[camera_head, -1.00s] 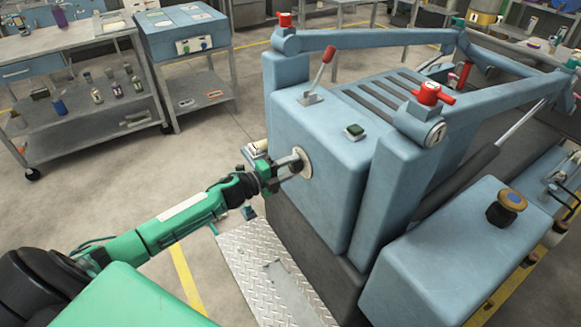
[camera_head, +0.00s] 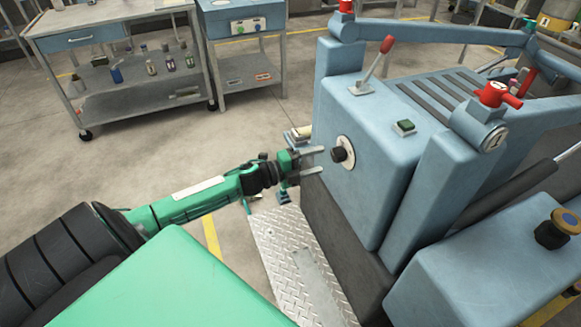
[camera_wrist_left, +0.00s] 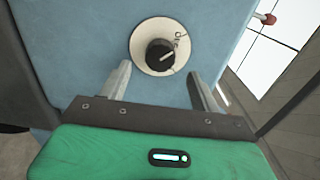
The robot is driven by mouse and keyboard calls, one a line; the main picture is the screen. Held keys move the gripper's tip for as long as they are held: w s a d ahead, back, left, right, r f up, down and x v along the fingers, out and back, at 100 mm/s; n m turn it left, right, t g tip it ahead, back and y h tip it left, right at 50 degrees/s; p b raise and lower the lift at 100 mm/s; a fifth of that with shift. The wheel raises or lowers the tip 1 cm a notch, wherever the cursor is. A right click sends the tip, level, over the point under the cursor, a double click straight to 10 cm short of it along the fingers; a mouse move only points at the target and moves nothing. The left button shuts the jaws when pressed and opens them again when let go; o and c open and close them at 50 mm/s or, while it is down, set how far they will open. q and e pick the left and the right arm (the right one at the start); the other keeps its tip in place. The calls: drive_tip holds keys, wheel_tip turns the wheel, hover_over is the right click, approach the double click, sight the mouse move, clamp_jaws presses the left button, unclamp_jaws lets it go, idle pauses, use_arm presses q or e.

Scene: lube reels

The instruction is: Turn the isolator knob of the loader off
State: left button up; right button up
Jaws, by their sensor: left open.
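The isolator knob (camera_head: 338,154) is black and sits on a round pale plate (camera_head: 347,146) on the left side face of the blue loader (camera_head: 357,195). In the left wrist view the knob (camera_wrist_left: 160,53) shows a light pointer line aimed up and right, and lettering that looks like "OFF" stands at the plate's right edge. My left gripper (camera_head: 317,161) is open and empty, a short way left of the knob. In the left wrist view its two fingers (camera_wrist_left: 158,88) point toward the plate, one on each side below the knob, apart from it. My right gripper is not seen.
The loader's top carries a red-tipped lever (camera_head: 376,60), a green button (camera_head: 404,127) and a red valve handle (camera_head: 497,95). A diamond-plate step (camera_head: 285,250) lies below my left gripper.

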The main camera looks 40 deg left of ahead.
use_arm(q)
drive_tip(key=v, duration=0.7)
drive_tip(key=shift+s+a+b, duration=0.2)
drive_tip(key=shift+s+b, duration=0.05)
drive_tip(key=shift+b, duration=0.2)
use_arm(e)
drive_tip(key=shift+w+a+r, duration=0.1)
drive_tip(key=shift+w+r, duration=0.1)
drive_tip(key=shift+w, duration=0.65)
use_arm(q)
drive_tip(key=shift+f, duration=0.15)
